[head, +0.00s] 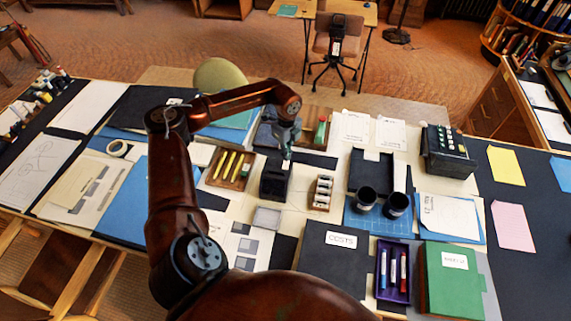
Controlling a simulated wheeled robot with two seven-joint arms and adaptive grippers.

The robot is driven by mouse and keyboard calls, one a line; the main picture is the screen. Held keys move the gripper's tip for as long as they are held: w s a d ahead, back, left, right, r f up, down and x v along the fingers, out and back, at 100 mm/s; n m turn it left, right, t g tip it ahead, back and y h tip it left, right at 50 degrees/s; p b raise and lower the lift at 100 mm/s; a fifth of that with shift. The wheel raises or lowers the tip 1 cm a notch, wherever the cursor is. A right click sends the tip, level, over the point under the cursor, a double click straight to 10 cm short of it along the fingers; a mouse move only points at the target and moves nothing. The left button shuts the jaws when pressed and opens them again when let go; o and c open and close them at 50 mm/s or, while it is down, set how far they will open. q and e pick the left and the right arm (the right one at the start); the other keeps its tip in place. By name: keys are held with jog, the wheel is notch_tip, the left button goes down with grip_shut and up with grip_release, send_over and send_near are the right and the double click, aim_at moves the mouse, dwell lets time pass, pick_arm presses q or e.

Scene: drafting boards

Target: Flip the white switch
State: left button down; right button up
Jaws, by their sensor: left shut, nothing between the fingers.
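My left arm comes in from the left and bends over the drafting table. My left gripper (287,151) points down and is shut with nothing between its fingers. Its tips are just above a small black box (273,182), at the box's back right. A small white piece (285,165) shows at the top of this box, right under the fingertips; it looks like the white switch. I cannot tell which way it is set, or whether the fingertips touch it. My right gripper is not in view.
A wooden tray with yellow markers (231,168) lies left of the box. A wooden rack with white blocks (322,192) stands to its right. Two black cups (397,205) and a black keyed device (448,150) are farther right. A black COSTS folder (338,248) lies in front.

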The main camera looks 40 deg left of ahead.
pick_arm(q)
jog(key=shift+f+b, duration=0.4)
jog(key=shift+f, duration=0.75)
dwell(0.5)
jog(key=shift+r, duration=0.15)
jog(key=shift+r+p, duration=2.6)
jog(key=shift+r, duration=0.85)
jog(key=shift+s+f, duration=0.1)
